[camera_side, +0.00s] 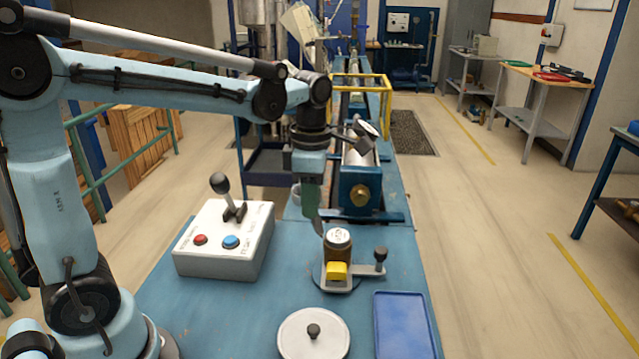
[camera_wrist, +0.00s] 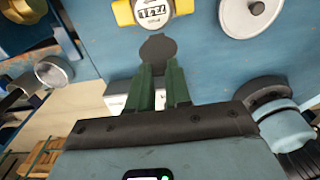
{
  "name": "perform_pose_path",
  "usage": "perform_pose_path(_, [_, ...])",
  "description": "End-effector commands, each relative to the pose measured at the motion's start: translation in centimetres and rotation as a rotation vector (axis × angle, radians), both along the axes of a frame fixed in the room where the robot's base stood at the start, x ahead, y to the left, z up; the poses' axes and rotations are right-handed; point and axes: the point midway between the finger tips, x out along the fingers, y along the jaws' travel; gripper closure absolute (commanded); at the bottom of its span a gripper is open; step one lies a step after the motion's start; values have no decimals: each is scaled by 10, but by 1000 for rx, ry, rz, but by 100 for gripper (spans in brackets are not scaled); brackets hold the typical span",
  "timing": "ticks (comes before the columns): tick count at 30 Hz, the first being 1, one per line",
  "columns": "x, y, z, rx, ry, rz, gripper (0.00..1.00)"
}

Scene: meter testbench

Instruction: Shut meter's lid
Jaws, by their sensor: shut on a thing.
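The meter (camera_side: 337,243) is a brown, round body with a white dial, upright in a clamp holder with a yellow block on the blue bench. In the wrist view its white number dial (camera_wrist: 152,12) faces the camera, uncovered, with yellow on both sides. The lid (camera_wrist: 158,47) is a dark grey disc standing open beside the dial, on the side nearer my gripper. My gripper (camera_wrist: 160,72) has its green fingers shut on the lid's edge. In the side view my gripper (camera_side: 317,228) is just left of the meter; the lid is hard to make out there.
A white control box (camera_side: 225,240) with a lever and two buttons stands left of the meter. A round white disc with a knob (camera_side: 313,335) lies in front, and a blue tray (camera_side: 403,325) lies at front right. A blue pipe fixture (camera_side: 360,187) stands behind the meter.

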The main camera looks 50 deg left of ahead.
Motion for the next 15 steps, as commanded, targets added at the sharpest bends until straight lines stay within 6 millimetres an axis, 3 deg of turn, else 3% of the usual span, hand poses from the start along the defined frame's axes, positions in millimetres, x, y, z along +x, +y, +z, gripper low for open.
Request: perform_pose_path(15, [19, -19, 2, 216, 216, -3, 100])
